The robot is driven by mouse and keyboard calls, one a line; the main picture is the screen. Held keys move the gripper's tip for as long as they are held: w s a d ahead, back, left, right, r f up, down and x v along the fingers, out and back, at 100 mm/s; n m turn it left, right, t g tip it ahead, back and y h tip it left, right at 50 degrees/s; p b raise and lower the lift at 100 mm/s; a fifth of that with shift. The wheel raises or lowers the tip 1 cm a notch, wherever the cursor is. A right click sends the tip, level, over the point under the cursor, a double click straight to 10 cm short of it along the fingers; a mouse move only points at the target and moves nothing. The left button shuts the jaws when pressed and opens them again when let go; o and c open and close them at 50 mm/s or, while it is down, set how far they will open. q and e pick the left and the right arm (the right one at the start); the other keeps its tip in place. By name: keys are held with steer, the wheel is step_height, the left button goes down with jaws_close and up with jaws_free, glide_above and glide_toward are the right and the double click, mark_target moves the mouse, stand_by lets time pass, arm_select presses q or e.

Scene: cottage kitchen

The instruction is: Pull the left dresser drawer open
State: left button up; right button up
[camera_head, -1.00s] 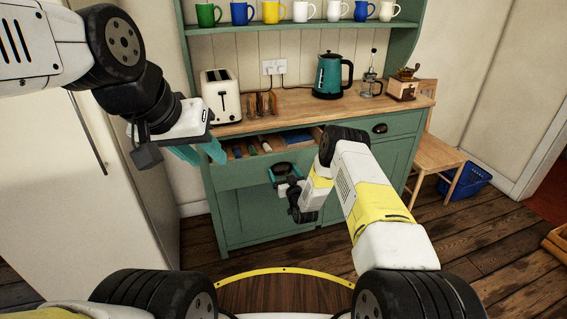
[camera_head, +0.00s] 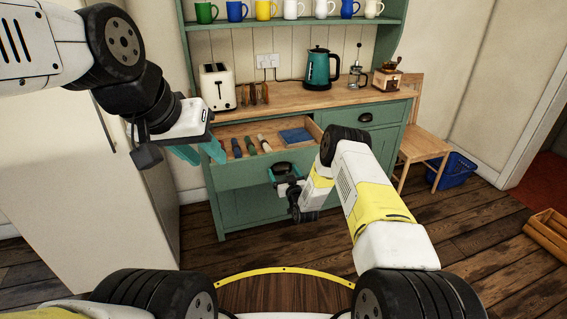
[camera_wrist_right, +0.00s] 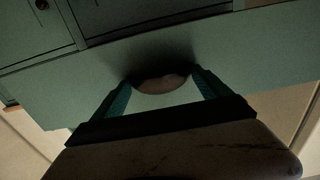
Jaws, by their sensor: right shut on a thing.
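The left dresser drawer (camera_head: 240,175) is pulled well out of the green dresser (camera_head: 251,207) in the head view. Several slim-handled utensils and a blue flat item (camera_head: 297,136) lie inside it. My right gripper (camera_head: 282,171) is at the drawer front, shut on the dark cup-shaped handle. In the right wrist view the two teal fingers (camera_wrist_right: 160,95) sit either side of the handle (camera_wrist_right: 162,82), against the green drawer front. My left gripper (camera_head: 203,152) hangs by the drawer's left front corner, its teal fingers apart; no object shows between them.
A toaster (camera_head: 217,87), teal kettle (camera_head: 322,70), glass press (camera_head: 357,76) and coffee grinder (camera_head: 387,76) stand on the worktop. The right drawer (camera_head: 385,115) is closed. A wooden chair (camera_head: 424,146) and blue basket (camera_head: 457,170) are at the right.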

steer(key=o, duration=1.9)
steer(key=v, duration=0.7)
steer(key=shift+s+d, duration=0.15)
steer(key=shift+s, duration=0.2)
steer(key=shift+r, duration=0.1)
